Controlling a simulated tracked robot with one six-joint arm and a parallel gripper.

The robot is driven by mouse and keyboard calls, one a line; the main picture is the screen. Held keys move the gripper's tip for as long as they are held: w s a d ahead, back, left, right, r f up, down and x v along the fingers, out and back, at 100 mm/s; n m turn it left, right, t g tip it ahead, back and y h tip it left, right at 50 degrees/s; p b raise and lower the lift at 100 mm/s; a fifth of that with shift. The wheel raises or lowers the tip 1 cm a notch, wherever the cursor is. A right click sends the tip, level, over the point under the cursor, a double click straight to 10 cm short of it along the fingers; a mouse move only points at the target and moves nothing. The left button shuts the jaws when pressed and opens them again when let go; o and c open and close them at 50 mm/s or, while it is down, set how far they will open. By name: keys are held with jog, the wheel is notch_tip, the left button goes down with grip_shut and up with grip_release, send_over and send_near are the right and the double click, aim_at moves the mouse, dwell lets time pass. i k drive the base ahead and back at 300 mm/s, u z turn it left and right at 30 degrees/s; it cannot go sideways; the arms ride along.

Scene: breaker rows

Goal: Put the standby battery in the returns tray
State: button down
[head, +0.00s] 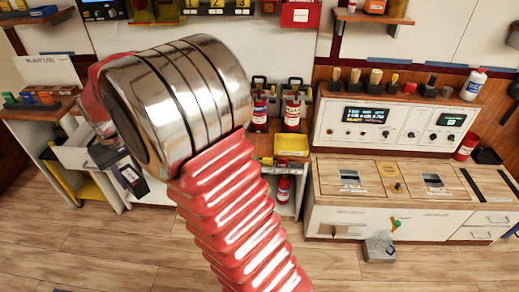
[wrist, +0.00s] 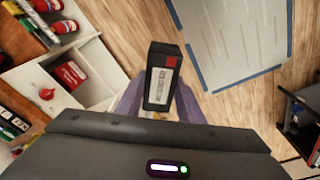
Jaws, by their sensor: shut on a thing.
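In the wrist view a black box-shaped battery (wrist: 162,80) with a white label and a red patch stands between the purple fingers of my gripper (wrist: 158,103). The label is inverted and hard to read. My gripper is shut on it and holds it above the wooden floor. In the head view my arm hides much of the left middle, and a dark piece with a white patch shows just below it. A small yellow tray (head: 291,145) sits on a ledge below the fire extinguishers; its label is too small to read, so I cannot tell whether it is the returns tray.
Fire extinguishers (head: 292,112) stand behind the yellow tray. A white control panel (head: 390,125) and a wood-topped counter (head: 400,185) fill the right. An open white cabinet compartment (wrist: 85,75) holds a red box at left in the wrist view. A blue-edged floor sheet (wrist: 235,45) lies at upper right.

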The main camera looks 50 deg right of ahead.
aim_at(290, 147)
jog(key=u, duration=0.8)
jog(key=i, duration=0.15)
jog(key=z, duration=2)
